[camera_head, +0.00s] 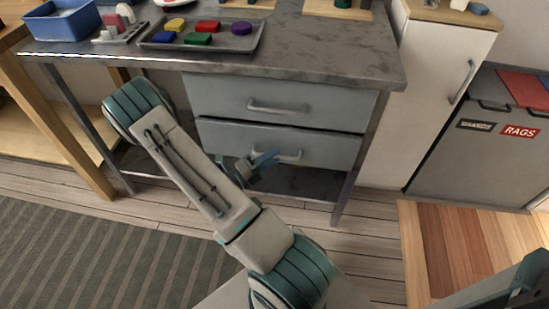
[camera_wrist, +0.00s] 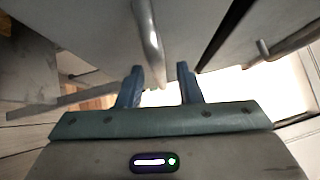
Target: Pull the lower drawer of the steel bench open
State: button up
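The steel bench (camera_head: 345,48) has two grey drawers under its top. The lower drawer (camera_head: 225,136) looks closed, its front about in line with the upper drawer (camera_head: 225,93). The lower drawer's bar handle (camera_head: 291,156) is partly hidden by my gripper (camera_head: 268,160), which is at its left part. In the wrist view the two blue fingers of my gripper (camera_wrist: 160,75) are apart. The lower handle (camera_wrist: 150,35) runs down toward the gap between their tips. I cannot tell whether either finger touches it.
The upper handle (camera_head: 280,107) also shows at right in the wrist view (camera_wrist: 285,45). A tray (camera_head: 160,43) of coloured pieces and a blue bin (camera_head: 62,25) stand on the bench. A white cabinet (camera_head: 435,90) and a grey rags bin (camera_head: 470,150) stand right. Floor before the drawers is clear apart from my arm.

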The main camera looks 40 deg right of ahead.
jog(key=shift+s+d+r, duration=0.1)
jog(key=shift+d, duration=0.6)
grip_shut()
